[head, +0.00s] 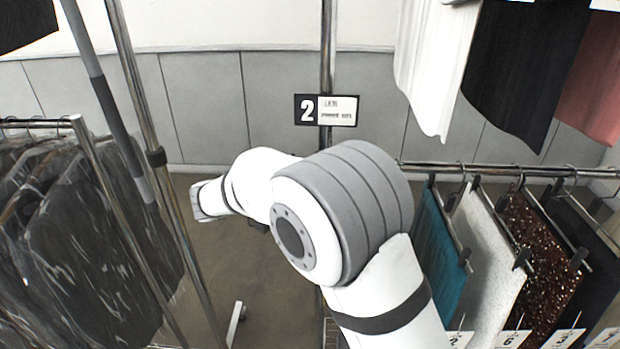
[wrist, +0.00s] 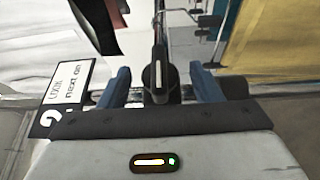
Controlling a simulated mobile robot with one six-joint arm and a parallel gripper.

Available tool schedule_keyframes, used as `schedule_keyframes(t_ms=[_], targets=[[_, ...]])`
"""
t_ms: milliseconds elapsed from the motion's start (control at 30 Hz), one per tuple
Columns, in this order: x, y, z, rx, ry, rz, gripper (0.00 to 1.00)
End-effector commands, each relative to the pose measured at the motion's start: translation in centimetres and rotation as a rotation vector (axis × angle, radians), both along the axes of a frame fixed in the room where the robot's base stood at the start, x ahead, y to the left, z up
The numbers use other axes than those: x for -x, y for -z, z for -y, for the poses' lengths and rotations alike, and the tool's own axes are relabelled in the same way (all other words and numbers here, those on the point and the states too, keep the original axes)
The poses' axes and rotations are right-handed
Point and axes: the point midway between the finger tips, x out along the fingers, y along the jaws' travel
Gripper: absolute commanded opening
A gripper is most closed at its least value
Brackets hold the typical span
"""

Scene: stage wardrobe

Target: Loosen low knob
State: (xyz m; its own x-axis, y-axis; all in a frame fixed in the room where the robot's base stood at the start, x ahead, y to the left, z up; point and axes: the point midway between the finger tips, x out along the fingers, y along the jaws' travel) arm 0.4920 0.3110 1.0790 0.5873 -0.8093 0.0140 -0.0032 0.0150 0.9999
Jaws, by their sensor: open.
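In the wrist view, the two blue fingers of my gripper (wrist: 160,88) are apart. A black knob-like piece (wrist: 161,73) with a pale stripe stands between them, with gaps on both sides. I cannot tell whether it is the low knob or how deep between the fingers it sits. In the head view, my arm reaches away to the left, and its far end is near the left metal pole (head: 177,215). The fingers are hidden there. A dark collar (head: 156,158) shows on that pole, above the arm's end.
A sign marked 2 (head: 326,110) hangs on the middle pole; a sign is also close to the left finger in the wrist view (wrist: 62,97). Dark garments (head: 80,240) hang at left. Fabric samples (head: 485,255) hang from a rail at right. Grey floor shows between.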

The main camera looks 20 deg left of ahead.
Motion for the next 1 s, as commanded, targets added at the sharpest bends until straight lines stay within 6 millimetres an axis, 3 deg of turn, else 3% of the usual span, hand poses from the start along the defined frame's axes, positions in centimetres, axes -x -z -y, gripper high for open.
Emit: schedule_keyframes(t_ms=[500,1000], targets=[[4.3,0.2,-5.7,0.001,-0.002,-0.001,0.58],[4.8,0.1,-6.3,0.001,0.0,-0.001,0.58]])
